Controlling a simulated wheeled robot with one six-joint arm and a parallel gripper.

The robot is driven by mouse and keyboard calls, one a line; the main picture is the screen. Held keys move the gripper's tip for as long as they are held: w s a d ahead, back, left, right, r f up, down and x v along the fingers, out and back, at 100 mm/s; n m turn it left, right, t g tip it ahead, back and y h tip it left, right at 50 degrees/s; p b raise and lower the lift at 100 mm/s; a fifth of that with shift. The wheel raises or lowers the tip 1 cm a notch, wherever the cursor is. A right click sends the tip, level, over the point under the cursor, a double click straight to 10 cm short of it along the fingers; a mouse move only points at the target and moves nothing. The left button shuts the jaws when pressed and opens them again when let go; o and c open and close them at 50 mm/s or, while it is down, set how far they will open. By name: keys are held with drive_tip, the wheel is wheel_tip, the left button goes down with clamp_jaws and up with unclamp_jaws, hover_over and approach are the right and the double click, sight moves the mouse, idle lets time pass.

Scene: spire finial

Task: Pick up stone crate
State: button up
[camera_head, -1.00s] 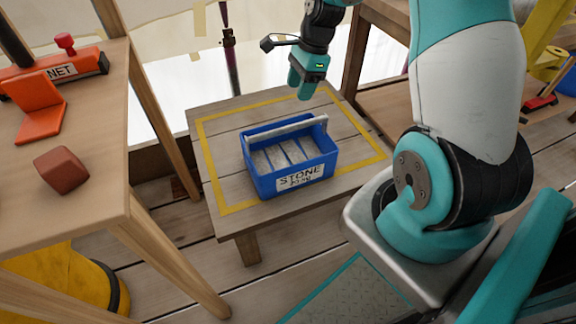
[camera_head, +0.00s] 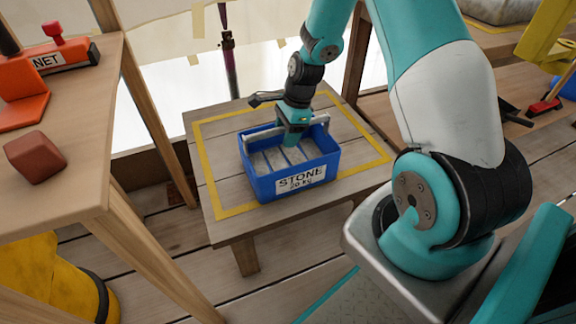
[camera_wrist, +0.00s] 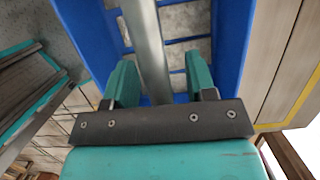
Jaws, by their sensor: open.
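The stone crate (camera_head: 262,187) is a blue open box labelled "STONE 20 KG" with grey blocks inside and a grey bar handle across its top. It sits upright on a low wooden table (camera_head: 222,170), inside a yellow taped outline. My gripper (camera_head: 292,138) is down at the crate's handle, over its middle. In the wrist view, the grey handle bar (camera_wrist: 147,45) runs between the two teal fingers of my gripper (camera_wrist: 162,82), which are open with a gap on both sides. The crate's blue wall (camera_wrist: 88,35) shows beside them.
A wooden bench (camera_head: 85,150) at left holds a reddish block (camera_head: 35,157) and orange items, one marked "NET". A yellow object (camera_head: 55,280) stands below it. A wooden shelf with a red-headed tool (camera_head: 545,105) is at right. The table around the crate is clear.

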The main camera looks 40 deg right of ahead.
clamp_jaws()
idle(1.4)
